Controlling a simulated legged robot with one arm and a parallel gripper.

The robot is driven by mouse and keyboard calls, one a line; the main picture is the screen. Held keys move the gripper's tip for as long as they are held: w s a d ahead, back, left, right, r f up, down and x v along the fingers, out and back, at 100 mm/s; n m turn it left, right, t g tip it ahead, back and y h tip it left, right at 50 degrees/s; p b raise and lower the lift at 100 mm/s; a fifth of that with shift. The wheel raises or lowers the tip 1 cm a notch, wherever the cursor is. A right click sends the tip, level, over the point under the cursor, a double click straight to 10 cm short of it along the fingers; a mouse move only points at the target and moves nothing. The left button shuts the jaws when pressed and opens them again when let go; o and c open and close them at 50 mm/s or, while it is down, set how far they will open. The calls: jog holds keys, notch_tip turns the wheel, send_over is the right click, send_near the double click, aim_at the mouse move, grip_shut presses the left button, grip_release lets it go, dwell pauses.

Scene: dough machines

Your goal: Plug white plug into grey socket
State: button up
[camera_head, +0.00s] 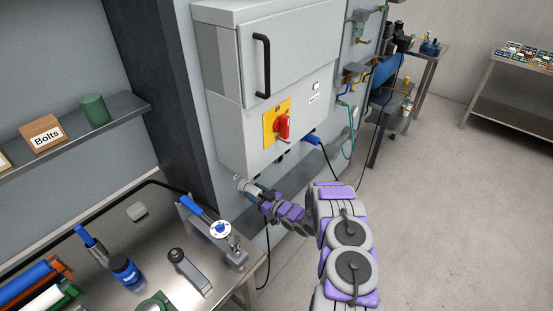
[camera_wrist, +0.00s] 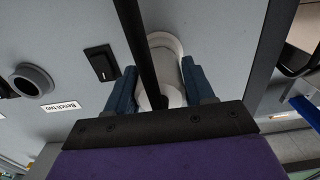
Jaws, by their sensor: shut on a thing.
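My gripper (camera_wrist: 160,92) has its two blue fingers closed on either side of the white plug (camera_wrist: 166,62). The plug points up the wrist picture toward a grey panel face, and a thick black cable crosses in front of it. I cannot tell whether the plug touches the panel or sits in a socket behind it. A round grey socket (camera_wrist: 32,78) with an open mouth shows at the left of the wrist view. In the head view my gripper (camera_head: 256,192) is beside the lower edge of the grey cabinet, with the pale plug (camera_head: 242,184) at its tip.
The cabinet (camera_head: 262,130) has a red rotary switch (camera_head: 283,126). A blue plug (camera_head: 311,139) hangs under it. A metal bench (camera_head: 75,235) with tools stands left; floor is clear right.

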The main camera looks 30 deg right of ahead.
aim_at(262, 196)
jog(key=shift+d, duration=0.25)
grip_shut()
jog(key=shift+s+d, duration=0.15)
jog(key=shift+s, duration=0.05)
jog(key=shift+s, duration=0.15)
jog(key=shift+v, duration=1)
jog(key=shift+s+b, duration=0.2)
jog(key=shift+b, duration=0.1)
jog(key=shift+s, duration=0.1)
